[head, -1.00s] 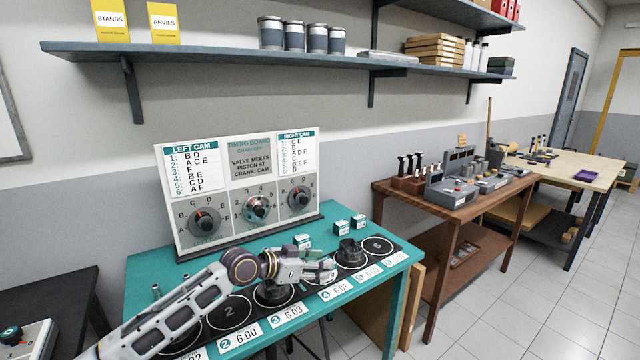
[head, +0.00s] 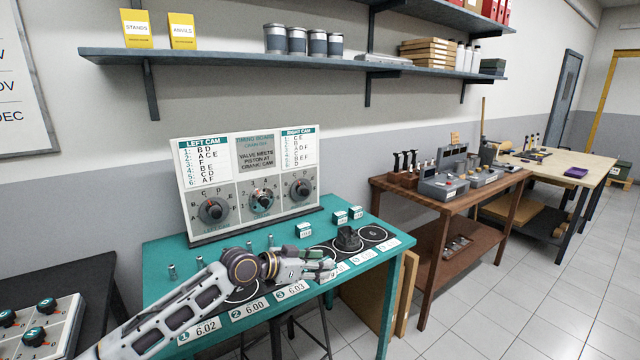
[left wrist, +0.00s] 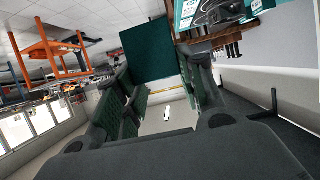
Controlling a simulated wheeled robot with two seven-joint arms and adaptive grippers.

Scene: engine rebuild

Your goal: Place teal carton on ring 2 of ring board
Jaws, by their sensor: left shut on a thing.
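My left gripper (head: 326,268) is held over the front of the teal table, above the ring board (head: 222,322). In the left wrist view, a dark teal block, the teal carton (left wrist: 147,50), sits between the two fingers, and the gripper (left wrist: 160,105) is shut on it. In the head view the carton is hard to make out at the fingertips. Ring 2 (head: 236,296), behind the label "2 6.00", is partly covered by my left forearm. My right gripper is not in view.
Small white-and-teal cartons (head: 304,230) and small metal parts stand behind the board. The timing board (head: 250,185) rises at the table's back.

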